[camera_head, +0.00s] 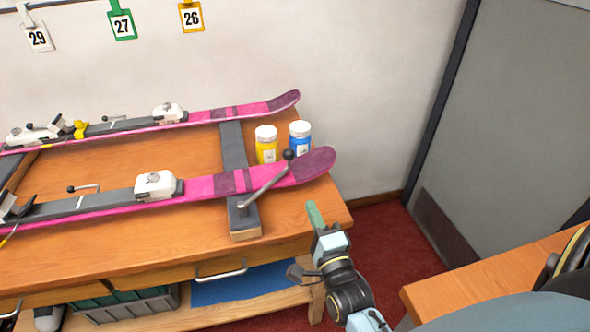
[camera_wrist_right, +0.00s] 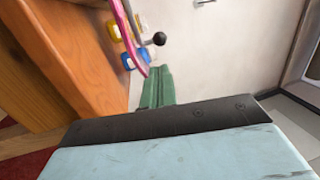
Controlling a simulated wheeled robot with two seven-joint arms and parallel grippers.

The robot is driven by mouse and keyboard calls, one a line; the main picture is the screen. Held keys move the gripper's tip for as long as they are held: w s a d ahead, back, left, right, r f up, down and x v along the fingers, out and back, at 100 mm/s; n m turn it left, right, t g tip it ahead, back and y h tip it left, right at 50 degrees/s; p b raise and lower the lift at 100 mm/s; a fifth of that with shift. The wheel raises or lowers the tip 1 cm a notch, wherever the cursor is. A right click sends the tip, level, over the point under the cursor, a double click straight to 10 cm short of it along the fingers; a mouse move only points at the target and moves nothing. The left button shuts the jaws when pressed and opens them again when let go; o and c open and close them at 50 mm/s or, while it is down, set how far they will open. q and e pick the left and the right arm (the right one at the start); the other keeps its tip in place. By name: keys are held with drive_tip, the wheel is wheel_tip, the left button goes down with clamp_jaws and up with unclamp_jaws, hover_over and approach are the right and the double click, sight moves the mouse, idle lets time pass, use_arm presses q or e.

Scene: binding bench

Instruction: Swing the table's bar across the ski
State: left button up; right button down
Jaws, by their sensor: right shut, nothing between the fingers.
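Two pink skis lie across the wooden table (camera_head: 130,245). The near ski (camera_head: 205,187) and the far ski (camera_head: 210,114) both have their tips to the right. The table's bar (camera_head: 264,187), a thin grey rod with a black ball knob (camera_head: 289,155), starts at the grey crosspiece (camera_head: 243,222) and slants up and right over the near ski. The knob also shows in the wrist view (camera_wrist_right: 159,38). My right gripper (camera_head: 315,215), with green fingers, is shut and empty, off the table's right front corner and apart from the bar. My left gripper is not in view.
A yellow jar (camera_head: 266,150) and a blue jar (camera_head: 301,142) stand behind the near ski's tip. A wooden desk (camera_head: 460,290) is at the lower right. A grey door (camera_head: 500,110) stands at right. Red carpet lies between table and desk.

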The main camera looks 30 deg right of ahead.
sight(291, 159)
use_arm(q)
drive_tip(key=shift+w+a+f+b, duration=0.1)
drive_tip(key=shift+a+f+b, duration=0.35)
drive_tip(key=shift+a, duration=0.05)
use_arm(e)
drive_tip(key=x, duration=1.2)
drive_tip(key=shift+w+d, duration=0.15)
drive_tip(key=shift+w, duration=0.15)
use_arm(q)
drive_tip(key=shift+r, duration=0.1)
use_arm(e)
drive_tip(key=shift+d, duration=0.1)
